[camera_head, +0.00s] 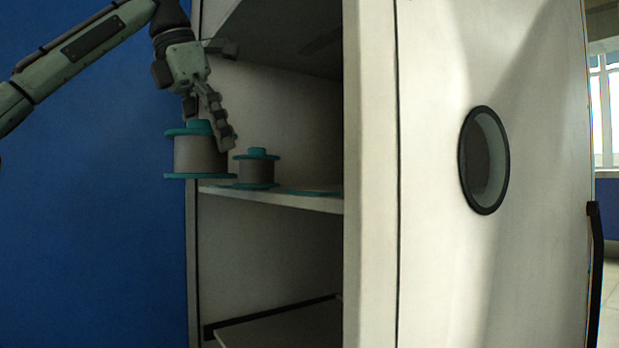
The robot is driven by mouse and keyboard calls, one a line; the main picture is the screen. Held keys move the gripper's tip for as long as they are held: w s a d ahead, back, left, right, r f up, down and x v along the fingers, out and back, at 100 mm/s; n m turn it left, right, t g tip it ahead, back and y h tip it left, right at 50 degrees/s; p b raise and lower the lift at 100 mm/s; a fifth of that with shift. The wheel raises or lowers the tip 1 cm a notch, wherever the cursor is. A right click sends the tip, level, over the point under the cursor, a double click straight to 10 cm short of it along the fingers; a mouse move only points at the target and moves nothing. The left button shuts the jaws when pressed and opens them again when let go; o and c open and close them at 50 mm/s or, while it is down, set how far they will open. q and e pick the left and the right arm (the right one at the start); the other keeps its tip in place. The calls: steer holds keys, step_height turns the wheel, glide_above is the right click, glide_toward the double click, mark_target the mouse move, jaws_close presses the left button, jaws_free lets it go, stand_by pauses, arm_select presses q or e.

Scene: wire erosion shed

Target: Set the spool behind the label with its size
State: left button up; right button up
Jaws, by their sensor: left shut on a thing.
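A large spool (196,156) with teal flanges and a grey winding hangs upright from my left gripper (208,128), at the left edge of an open cabinet. My left gripper reaches down from above and is shut on the top of this spool. A smaller spool (256,171) of the same colours stands upright on the cabinet shelf (300,201), just right of the large one. A flat teal piece (308,192) lies on the shelf further right, partly hidden by the cabinet's edge. No size label can be read. My right gripper is not in view.
The cabinet's pale side wall (370,180) stands right of the shelf opening. A white panel (440,250) with a round dark-rimmed window (484,160) fills the right. A lower shelf (285,325) and an upper shelf (290,40) bound the space. A blue wall (90,230) is at left.

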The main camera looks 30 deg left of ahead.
arm_select(q)
steer(key=w, duration=0.1)
steer(key=w+d, duration=0.1)
steer(key=w, duration=0.1)
steer(key=w+d, duration=0.1)
steer(key=w, duration=0.1)
steer(key=shift+w+d, duration=0.2)
steer(key=shift+d, duration=0.05)
steer(key=w+d, duration=0.1)
steer(key=w, duration=0.1)
steer(key=w+d+p, duration=0.1)
steer(key=w, duration=0.3)
steer(key=shift+w+d+r+p, duration=0.1)
steer(key=shift+w+d+p, duration=0.3)
steer(key=shift+w+d, duration=0.15)
steer(key=shift+w, duration=0.2)
steer(key=shift+w+d+p, duration=0.25)
steer(key=shift+w+p, duration=0.1)
steer(key=shift+w, duration=0.2)
steer(key=shift+w+d+p, duration=0.2)
steer(key=shift+w+p, duration=0.1)
steer(key=shift+w, duration=0.2)
steer(key=shift+b+x, duration=0.4)
steer(key=shift+x, duration=0.4)
steer(key=shift+s+a, duration=0.1)
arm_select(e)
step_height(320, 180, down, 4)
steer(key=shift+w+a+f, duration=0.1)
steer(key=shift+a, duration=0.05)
